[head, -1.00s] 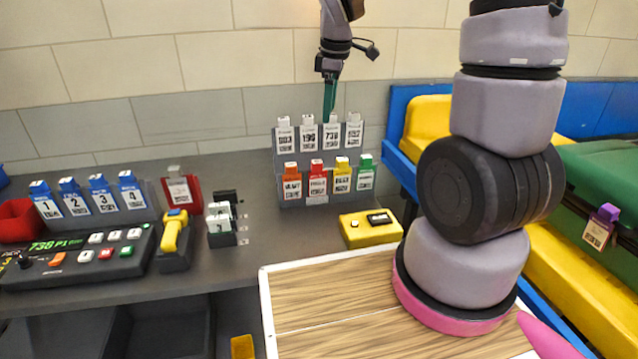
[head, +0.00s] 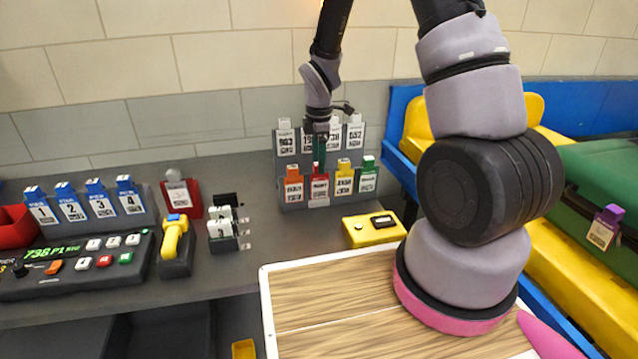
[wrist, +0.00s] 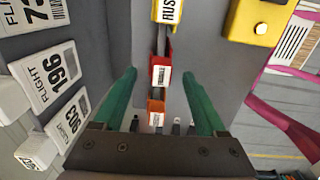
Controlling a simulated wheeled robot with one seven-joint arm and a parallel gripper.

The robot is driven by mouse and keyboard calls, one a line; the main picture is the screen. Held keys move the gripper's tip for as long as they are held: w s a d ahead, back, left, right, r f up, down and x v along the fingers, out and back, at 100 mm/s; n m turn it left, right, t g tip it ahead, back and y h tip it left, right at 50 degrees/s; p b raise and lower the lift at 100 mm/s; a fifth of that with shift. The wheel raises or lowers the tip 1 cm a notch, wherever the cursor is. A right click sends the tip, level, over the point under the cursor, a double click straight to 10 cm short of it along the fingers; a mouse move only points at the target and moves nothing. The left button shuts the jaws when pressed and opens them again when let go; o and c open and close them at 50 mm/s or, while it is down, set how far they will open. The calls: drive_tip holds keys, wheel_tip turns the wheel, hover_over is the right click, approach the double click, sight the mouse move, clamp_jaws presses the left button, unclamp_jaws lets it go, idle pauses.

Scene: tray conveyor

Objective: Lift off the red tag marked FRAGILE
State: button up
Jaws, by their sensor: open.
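The red FRAGILE tag (head: 319,189) hangs in the front row of the grey tag rack (head: 290,204), between an orange tag (head: 293,185) and a yellow tag (head: 343,180). In the wrist view the red tag (wrist: 161,75) shows between and a little past the green fingers. My gripper (head: 319,168) is just above the red tag, pointing down, and hides part of its top. In the wrist view my gripper (wrist: 159,80) is open and empty, with one finger on each side of the row. I cannot tell whether a finger touches the tag.
White flight tags (wrist: 55,75) stand in the row behind, close to the left finger in the wrist view. A green tag (head: 368,176) is at the front row's right end. A yellow box (head: 372,230) sits right of the rack.

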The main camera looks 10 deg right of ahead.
sight(319, 180)
drive_tip(key=shift+w+f, duration=0.15)
drive_tip(key=shift+f, duration=1.25)
clamp_jaws()
drive_tip(key=shift+r, duration=0.1)
